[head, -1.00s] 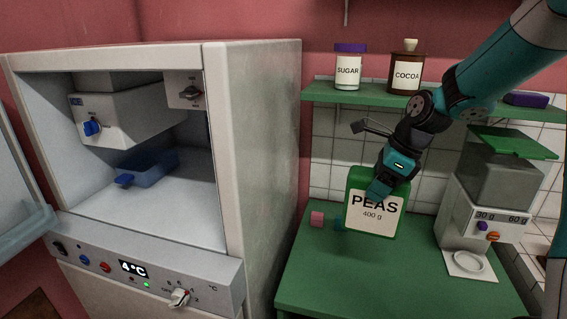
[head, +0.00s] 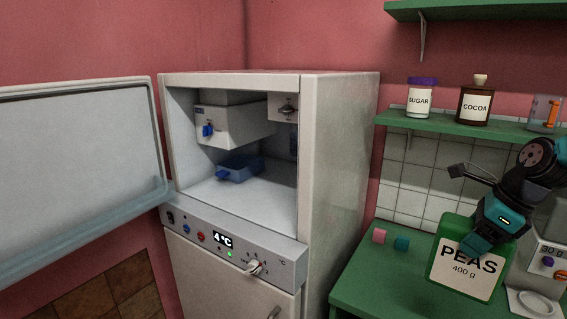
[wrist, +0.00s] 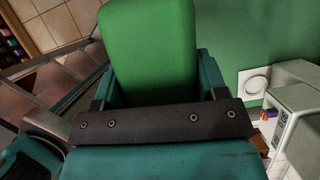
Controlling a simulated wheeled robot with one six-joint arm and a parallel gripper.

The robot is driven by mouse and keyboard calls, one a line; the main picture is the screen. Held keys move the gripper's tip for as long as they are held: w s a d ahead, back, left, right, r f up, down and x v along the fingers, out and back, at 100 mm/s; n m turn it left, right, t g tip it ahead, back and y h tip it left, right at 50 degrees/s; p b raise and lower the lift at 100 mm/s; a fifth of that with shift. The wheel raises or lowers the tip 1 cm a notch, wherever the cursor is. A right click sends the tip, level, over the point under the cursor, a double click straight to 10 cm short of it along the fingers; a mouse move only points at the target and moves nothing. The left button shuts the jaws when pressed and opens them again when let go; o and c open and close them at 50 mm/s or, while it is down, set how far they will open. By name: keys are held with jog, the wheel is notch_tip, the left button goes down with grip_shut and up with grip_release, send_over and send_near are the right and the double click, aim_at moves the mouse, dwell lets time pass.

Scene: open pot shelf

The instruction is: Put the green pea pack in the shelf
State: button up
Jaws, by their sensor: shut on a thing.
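The green pea pack (head: 468,283) has a pale label reading PEAS 400 g and is at the lower right of the head view, in front of the green counter and slightly tilted. My gripper (head: 474,243) is shut on its upper part. In the wrist view the green pack (wrist: 150,45) stands out between the jaws of my gripper (wrist: 155,90). I cannot tell how far it is above the counter. A green wall shelf (head: 440,126) is above the counter, and another shelf (head: 480,10) is higher up. The open white fridge (head: 340,150) stands left of the pack.
A sugar jar (head: 420,98), a cocoa jar (head: 475,104) and a clear container (head: 545,112) stand on the lower wall shelf. The fridge door (head: 75,170) is swung wide left. Pink (head: 379,236) and teal (head: 401,244) blocks sit on the counter (head: 365,285).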

jog(key=s+a+f+n+g+h, duration=0.1)
jog(key=s+a+f+n+g, duration=0.1)
jog(key=f+n, duration=1)
jog(key=s+a+f+n+g+h, duration=0.2)
jog(key=a+f+n+g, duration=0.3)
jog(key=f+n, duration=0.8)
jog(key=shift+s+a+n+h, duration=0.2)
jog(key=shift+s+n+h, duration=0.1)
jog(key=shift+n, duration=0.2)
